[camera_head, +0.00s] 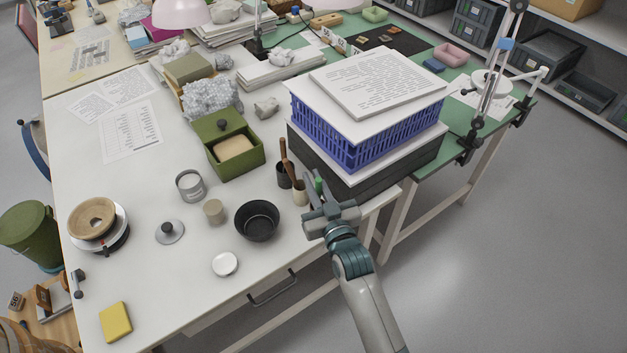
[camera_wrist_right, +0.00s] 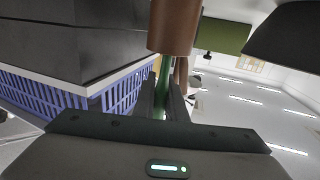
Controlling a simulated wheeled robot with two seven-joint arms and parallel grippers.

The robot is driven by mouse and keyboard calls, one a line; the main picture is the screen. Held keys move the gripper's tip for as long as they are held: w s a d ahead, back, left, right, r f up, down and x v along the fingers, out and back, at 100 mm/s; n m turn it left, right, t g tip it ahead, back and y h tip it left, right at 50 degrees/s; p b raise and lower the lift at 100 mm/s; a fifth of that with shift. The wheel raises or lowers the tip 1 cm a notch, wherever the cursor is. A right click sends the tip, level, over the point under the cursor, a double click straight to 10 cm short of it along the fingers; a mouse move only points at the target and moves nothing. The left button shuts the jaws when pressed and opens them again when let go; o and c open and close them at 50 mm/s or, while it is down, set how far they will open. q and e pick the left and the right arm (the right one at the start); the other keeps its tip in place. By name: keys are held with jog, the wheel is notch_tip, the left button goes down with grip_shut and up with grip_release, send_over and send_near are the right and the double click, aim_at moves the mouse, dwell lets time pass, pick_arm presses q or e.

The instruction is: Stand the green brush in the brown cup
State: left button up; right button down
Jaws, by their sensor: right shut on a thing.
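The brown cup (camera_head: 284,178) stands near the table's right edge, with a brown handle rising from it. In the right wrist view, the brown cup (camera_wrist_right: 175,27) fills the top middle, upside down. My right gripper (camera_head: 317,192) is just right of the cup and shut on the green brush (camera_head: 319,185). The brush also shows between the fingers in the right wrist view (camera_wrist_right: 165,75). Most of the brush is hidden, and I cannot tell whether its end is inside the cup. My left gripper is not in view.
A tan upright piece (camera_head: 300,194) stands between the cup and my gripper. A black bowl (camera_head: 257,221) is left of it. A blue crate (camera_head: 350,135) topped with papers stands close behind my gripper. A green box (camera_head: 228,145) lies further left.

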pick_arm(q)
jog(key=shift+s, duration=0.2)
pick_arm(e)
jog(key=c, duration=1.7)
grip_release()
